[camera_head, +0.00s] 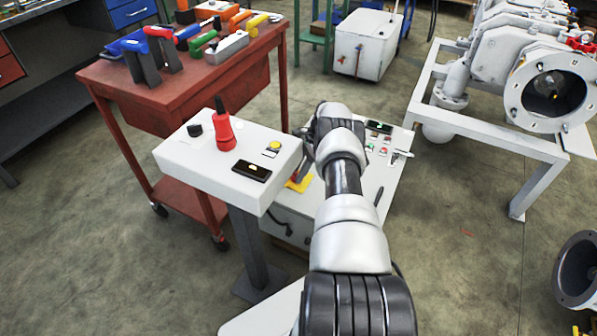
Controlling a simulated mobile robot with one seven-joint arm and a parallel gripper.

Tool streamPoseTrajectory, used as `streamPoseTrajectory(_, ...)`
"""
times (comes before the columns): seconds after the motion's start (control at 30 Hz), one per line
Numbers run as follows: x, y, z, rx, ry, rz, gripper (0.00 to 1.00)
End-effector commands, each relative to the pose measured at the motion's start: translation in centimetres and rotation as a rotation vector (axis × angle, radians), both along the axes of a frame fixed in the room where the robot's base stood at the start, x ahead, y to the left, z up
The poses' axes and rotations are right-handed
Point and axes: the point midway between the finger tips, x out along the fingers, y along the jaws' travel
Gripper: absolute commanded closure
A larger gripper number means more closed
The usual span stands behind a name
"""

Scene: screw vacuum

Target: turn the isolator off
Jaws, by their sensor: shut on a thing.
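The isolator (299,185) shows as a yellow plate with a bit of red handle above it. It sits in the gap between the white control box and the panel on the right, just left of my forearm. My gripper (304,152) is down at the red handle and appears shut on it. My wrist and arm hide most of the fingers and much of the isolator, so the handle's angle cannot be told.
A panel with small buttons (384,152) lies right of my arm. A red tool cart (115,80) stands behind left. A pipe assembly (500,60) stands right.

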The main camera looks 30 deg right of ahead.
Motion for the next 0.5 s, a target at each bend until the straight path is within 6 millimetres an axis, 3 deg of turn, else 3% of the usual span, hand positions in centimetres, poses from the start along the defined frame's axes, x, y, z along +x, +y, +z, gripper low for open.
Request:
streamPoseTrajectory(0.07, -0.08, -0.04, -0.04, -0.002, 0.002, 0.003, 0.91)
streamPoseTrajectory(0.1, -0.08, -0.04, -0.04, -0.002, 0.002, 0.002, 0.64)
streamPoseTrajectory(0.2, -0.06, -0.03, -0.04, -0.001, 0.001, 0.001, 0.5)
streamPoseTrajectory(0.5, -0.02, -0.08, 0.14, -0.001, 0.0, 0.0, 0.5)
